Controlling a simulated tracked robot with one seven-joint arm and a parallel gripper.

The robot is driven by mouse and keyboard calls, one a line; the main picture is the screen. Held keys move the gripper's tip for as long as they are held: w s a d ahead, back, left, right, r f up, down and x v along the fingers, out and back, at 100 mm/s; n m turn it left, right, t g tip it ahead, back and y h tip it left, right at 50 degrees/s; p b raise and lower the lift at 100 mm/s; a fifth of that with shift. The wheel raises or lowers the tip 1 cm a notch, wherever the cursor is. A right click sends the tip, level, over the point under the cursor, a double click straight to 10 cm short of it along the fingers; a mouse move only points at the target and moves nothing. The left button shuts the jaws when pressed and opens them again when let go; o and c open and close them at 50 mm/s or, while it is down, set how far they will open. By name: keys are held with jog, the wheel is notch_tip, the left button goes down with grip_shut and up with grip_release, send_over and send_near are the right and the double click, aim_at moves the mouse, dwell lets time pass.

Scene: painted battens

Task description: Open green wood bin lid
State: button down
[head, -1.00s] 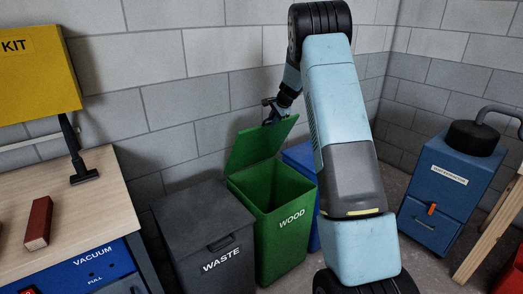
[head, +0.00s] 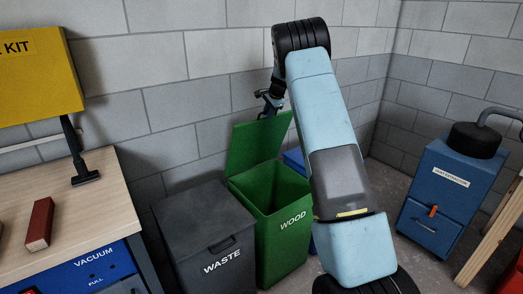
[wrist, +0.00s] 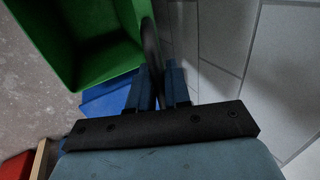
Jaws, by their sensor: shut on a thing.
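The green wood bin (head: 283,238), marked WOOD, stands on the floor against the wall. Its green lid (head: 255,146) is raised, standing steeply at the back of the bin, and the bin's mouth is uncovered. My gripper (head: 266,114) is at the lid's top edge, shut on the lid. In the wrist view, my fingers (wrist: 158,88) close around a dark curved strip at the lid, apparently its handle (wrist: 151,45). The bin's green inside (wrist: 95,70) shows at the upper left there. The exact contact is too dark to make out.
A grey WASTE bin (head: 205,240) with its lid shut stands just left. A blue bin (head: 296,158) is partly hidden behind my arm. The wall (head: 190,60) is close behind the lid. A workbench (head: 95,205) is at the left, a blue extractor unit (head: 440,200) at the right.

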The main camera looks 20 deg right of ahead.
jog(key=w+a+r+g, duration=0.1)
jog(key=w+a, duration=0.1)
jog(key=w, duration=0.5)
jog(key=shift+a+r+h, duration=0.3)
jog(key=shift+r, duration=0.1)
jog(key=c, duration=1.4)
grip_release()
jog(key=shift+r, duration=0.1)
jog(key=v, duration=0.8)
jog(key=shift+w, duration=0.25)
jog(key=shift+r, duration=0.1)
